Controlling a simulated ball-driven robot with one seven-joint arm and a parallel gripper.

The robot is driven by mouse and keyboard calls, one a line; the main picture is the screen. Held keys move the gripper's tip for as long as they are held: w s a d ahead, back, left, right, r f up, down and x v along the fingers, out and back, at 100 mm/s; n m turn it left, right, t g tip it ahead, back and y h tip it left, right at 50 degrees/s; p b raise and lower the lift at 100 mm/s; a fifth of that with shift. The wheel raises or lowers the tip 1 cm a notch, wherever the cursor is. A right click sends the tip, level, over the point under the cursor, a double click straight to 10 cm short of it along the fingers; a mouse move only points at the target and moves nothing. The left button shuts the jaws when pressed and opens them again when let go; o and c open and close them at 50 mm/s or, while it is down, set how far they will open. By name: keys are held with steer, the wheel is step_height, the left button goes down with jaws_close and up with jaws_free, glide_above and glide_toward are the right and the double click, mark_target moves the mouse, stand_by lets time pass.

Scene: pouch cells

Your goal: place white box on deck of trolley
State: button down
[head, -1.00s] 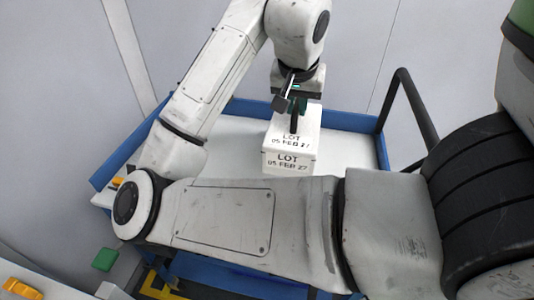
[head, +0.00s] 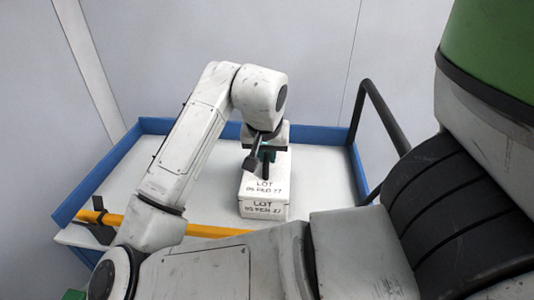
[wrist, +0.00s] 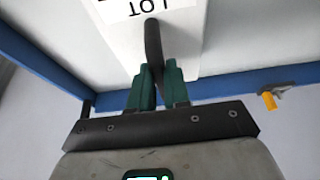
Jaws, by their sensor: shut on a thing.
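The white box (head: 264,209) has a label reading LOT and a date, and a dark handle on top. It is over the white deck of the trolley (head: 217,189), which has a blue rim (head: 95,183). My gripper (head: 264,163) is above the box, shut on its handle. In the wrist view, the green fingertips (wrist: 157,85) pinch the dark handle of the box (wrist: 184,45). Whether the box's underside touches the deck cannot be told.
A black handrail (head: 384,117) rises at the trolley's right end. A yellow bar (head: 203,230) runs along its near side, with a dark clamp (head: 97,217) at left. Bare deck lies left of the box. Grey walls stand behind.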

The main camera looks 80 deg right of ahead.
steer(key=shift+f, duration=0.1)
steer(key=c, duration=1.1)
jaws_free()
steer(key=p+v, duration=0.2)
steer(key=v, duration=1)
